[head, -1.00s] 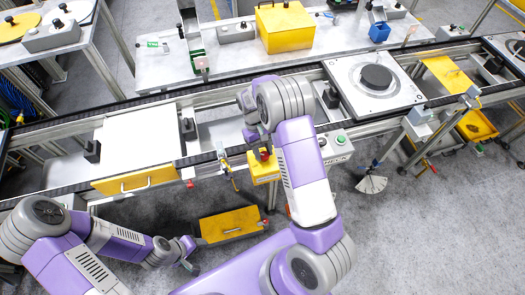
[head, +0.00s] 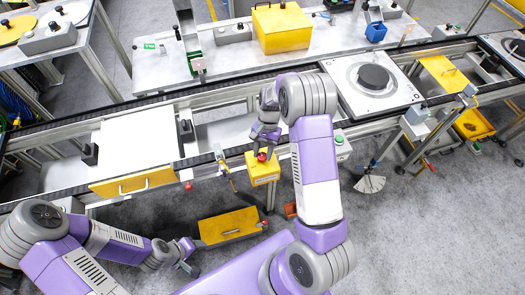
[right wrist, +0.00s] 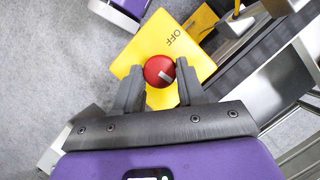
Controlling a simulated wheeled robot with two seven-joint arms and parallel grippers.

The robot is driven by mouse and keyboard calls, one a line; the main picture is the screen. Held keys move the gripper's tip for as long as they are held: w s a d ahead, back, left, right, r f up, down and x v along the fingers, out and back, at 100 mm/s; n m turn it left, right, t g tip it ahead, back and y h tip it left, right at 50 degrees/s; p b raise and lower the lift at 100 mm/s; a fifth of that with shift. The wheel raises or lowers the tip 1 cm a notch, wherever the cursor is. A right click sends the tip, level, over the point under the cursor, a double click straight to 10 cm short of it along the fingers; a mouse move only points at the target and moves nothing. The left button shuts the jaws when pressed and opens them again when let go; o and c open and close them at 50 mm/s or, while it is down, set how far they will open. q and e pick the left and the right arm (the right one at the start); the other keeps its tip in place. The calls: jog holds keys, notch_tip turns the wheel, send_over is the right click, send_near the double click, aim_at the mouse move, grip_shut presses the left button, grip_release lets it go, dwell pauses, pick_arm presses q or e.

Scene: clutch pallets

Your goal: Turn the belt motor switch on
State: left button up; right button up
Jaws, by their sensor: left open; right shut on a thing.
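The belt motor switch is a yellow box (head: 262,172) on the near side of the conveyor, with a red round knob (right wrist: 159,70) on its face. The word OFF shows on the yellow face in the right wrist view, and the knob has a pale slanted mark. My right gripper (right wrist: 160,82) is shut on the knob, one finger on each side. In the head view the gripper (head: 263,150) hides part of the box's top. My left gripper (head: 188,265) is open and empty, low at the left, apart from the switch.
The conveyor rail (head: 215,168) runs behind the switch. A white pallet with a black disc (head: 373,77) stands on the belt to the right. A yellow drawer box (head: 229,227) lies lower left of the switch. Grey floor (head: 400,240) is clear at lower right.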

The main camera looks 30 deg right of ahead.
jog(key=shift+m+t, duration=0.3)
jog(key=shift+m, duration=0.5)
jog(key=o, duration=1)
jog(key=shift+o, duration=0.2)
jog(key=v, duration=0.7)
jog(key=shift+d+r, duration=0.25)
jog(key=shift+r, duration=0.05)
